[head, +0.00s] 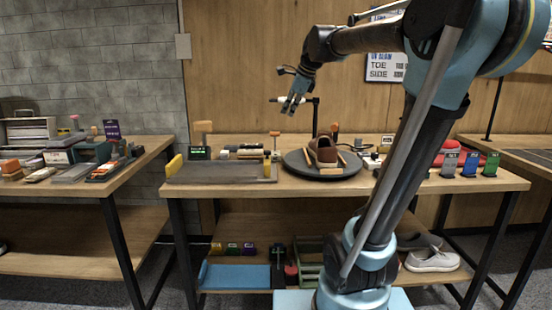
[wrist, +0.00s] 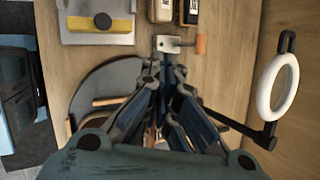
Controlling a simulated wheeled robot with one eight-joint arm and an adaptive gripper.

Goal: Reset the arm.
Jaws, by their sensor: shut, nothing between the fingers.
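My gripper (head: 292,103) is raised above the middle workbench, pointing down, with its fingers shut and empty. In the wrist view my gripper (wrist: 168,68) covers part of the round dark turntable (wrist: 100,78). A brown sneaker (head: 323,150) rests on wooden supports on the turntable (head: 293,167) in the head view, below and to the right of my gripper. There is clear air between my gripper and the sneaker. In the wrist view the sneaker is mostly hidden behind my fingers.
A ring lamp (wrist: 278,88) on a black arm stands close beside my gripper. A grey mat (head: 215,173) with a yellow block lies on the bench's left. Colored containers (head: 470,164) stand at the right. A crowded bench (head: 140,152) is farther left. The air above the grey mat is free.

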